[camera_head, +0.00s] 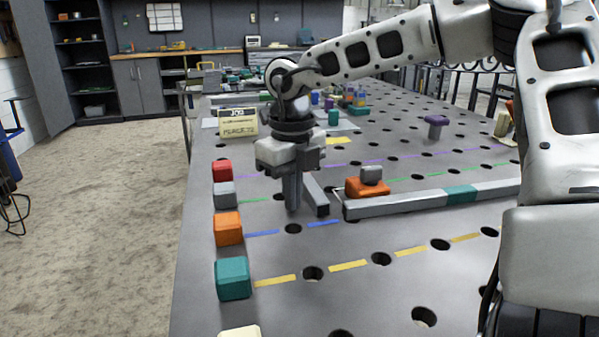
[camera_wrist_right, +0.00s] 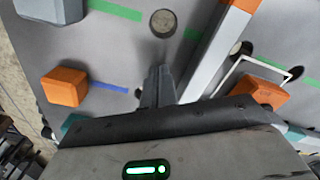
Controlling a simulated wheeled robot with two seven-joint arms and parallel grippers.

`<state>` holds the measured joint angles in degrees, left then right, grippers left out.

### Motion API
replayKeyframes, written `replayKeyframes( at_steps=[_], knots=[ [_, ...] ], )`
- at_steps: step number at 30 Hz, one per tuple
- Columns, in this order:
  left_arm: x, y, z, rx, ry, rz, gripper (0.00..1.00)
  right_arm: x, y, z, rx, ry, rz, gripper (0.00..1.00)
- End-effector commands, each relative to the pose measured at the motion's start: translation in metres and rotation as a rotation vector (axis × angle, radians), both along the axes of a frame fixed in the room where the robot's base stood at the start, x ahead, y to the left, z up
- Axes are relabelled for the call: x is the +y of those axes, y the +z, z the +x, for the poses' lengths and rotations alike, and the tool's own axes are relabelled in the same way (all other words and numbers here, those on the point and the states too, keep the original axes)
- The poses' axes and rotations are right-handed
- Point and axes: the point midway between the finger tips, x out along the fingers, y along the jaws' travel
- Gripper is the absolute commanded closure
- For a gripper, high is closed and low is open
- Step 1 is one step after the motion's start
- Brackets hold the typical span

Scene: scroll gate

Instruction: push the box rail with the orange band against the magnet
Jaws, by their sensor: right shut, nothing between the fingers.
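A short grey box rail (camera_head: 316,196) lies on the perforated table, partly hidden behind my right gripper in the head view. In the right wrist view its grey side (camera_wrist_right: 208,66) slants up to an orange band (camera_wrist_right: 246,4) at the top edge. My right gripper (camera_head: 292,208) is shut and empty, fingers pointing down, just left of this rail. In the wrist view its fingertips (camera_wrist_right: 158,72) are beside the rail; I cannot tell whether they touch. I cannot surely tell which thing is the magnet. My left gripper is not in view.
A long grey rail with a teal band (camera_head: 460,194) lies to the right. An orange block (camera_head: 366,189) with a grey knob sits behind its left end. Red (camera_head: 222,170), grey (camera_head: 224,195), orange (camera_head: 228,228) and teal (camera_head: 233,278) cubes line the left edge. The front table is mostly clear.

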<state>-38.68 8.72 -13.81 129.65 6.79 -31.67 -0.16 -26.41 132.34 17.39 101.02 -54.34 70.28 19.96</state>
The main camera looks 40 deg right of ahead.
Motion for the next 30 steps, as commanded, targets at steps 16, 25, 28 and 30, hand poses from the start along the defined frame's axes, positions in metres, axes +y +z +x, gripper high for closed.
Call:
replayKeyframes(
  at_steps=[16, 25, 28, 30],
  knots=[
    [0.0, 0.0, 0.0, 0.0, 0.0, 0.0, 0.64, -0.001, 0.001, 0.0, 0.0, -0.001, 0.0, 1.0],
    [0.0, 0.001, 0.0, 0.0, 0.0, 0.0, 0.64, -0.01, 0.002, -0.005, -0.001, -0.001, 0.0, 1.0],
    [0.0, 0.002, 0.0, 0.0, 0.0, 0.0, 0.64, -0.013, 0.001, -0.007, -0.001, -0.002, 0.0, 1.0],
    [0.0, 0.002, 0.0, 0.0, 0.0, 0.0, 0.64, -0.015, 0.001, -0.008, 0.0, -0.002, 0.0, 1.0]
  ],
)
